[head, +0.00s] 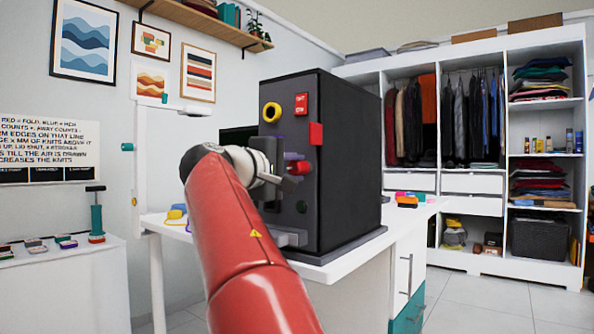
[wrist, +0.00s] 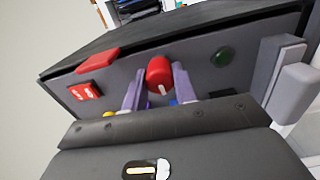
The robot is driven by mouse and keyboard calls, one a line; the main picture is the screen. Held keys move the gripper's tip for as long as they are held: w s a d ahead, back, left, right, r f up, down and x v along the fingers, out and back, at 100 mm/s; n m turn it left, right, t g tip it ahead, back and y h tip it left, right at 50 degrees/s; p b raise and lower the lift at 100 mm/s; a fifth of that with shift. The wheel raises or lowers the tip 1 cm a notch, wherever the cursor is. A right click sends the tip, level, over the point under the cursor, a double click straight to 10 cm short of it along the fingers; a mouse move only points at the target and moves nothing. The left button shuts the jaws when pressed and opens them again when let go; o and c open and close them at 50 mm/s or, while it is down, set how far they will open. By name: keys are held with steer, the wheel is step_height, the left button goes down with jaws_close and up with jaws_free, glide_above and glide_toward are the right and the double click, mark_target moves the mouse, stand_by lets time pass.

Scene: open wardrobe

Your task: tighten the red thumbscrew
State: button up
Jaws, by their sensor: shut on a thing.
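The red thumbscrew (wrist: 159,70) sticks out of the dark front panel of a black cabinet (head: 345,160). It carries a white line on its near side and sits between the two purple-grey fingers of my gripper (wrist: 158,80). My gripper is shut on it, one finger on each side. In the head view the thumbscrew (head: 300,167) shows just beyond my gripper (head: 285,172), whose wrist hides part of the panel. How far the thumbscrew is screwed in cannot be told.
The cabinet stands on a white desk (head: 350,262). A wardrobe stands behind on the right.

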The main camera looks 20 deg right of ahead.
steer(key=m+b, duration=0.1)
steer(key=m, duration=0.3)
steer(key=shift+f+m+b, duration=0.15)
steer(key=shift+m+b, duration=0.15)
steer(key=shift+b, duration=0.1)
steer(key=m+b, duration=0.1)
steer(key=m, duration=0.3)
steer(key=m+b, duration=0.1)
steer(key=m, duration=0.3)
steer(key=shift+d, duration=0.1)
steer(key=m, duration=0.4)
steer(key=o, duration=1.1)
steer(key=shift+c, duration=0.3)
